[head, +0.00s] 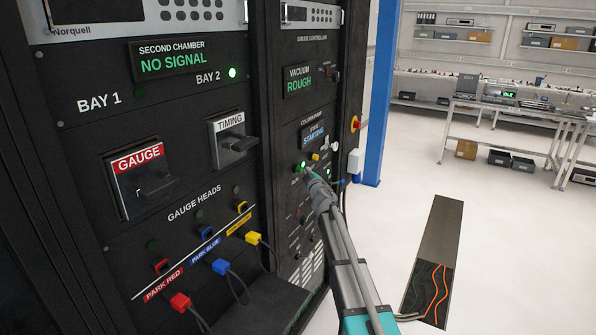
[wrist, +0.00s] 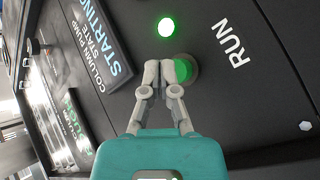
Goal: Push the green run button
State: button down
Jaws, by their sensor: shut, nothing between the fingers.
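The green run button (wrist: 185,67) is a round green cap in a dark collar on the black panel, beside the white word RUN. My gripper (wrist: 166,70) is shut and empty, and its fingertips overlap the button's left side in the wrist view. I cannot tell how firmly they touch it. A lit green lamp (wrist: 166,27) shows above the button in the wrist view. In the head view my gripper (head: 308,173) reaches the right rack's panel, and the fingertips hide most of the button there. The column pump display (head: 313,134) reads STARTING.
A yellow button (head: 315,157) and a white knob (head: 336,146) are close to my gripper. A red and yellow emergency stop (head: 355,124) is on the rack's right side. The left rack has GAUGE and TIMING modules and colored plugs with cables. Open floor lies to the right, with a cable trench (head: 437,240).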

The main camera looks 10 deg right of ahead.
jog(key=shift+s+d, duration=0.2)
jog(key=shift+d, duration=0.1)
jog(key=shift+s, duration=0.1)
jog(key=shift+s+d, duration=0.55)
jog(key=shift+d, duration=0.25)
jog(key=shift+s+d, duration=0.6)
jog(key=shift+d, duration=0.2)
jog(key=shift+s+d, duration=0.55)
jog(key=shift+d, duration=0.25)
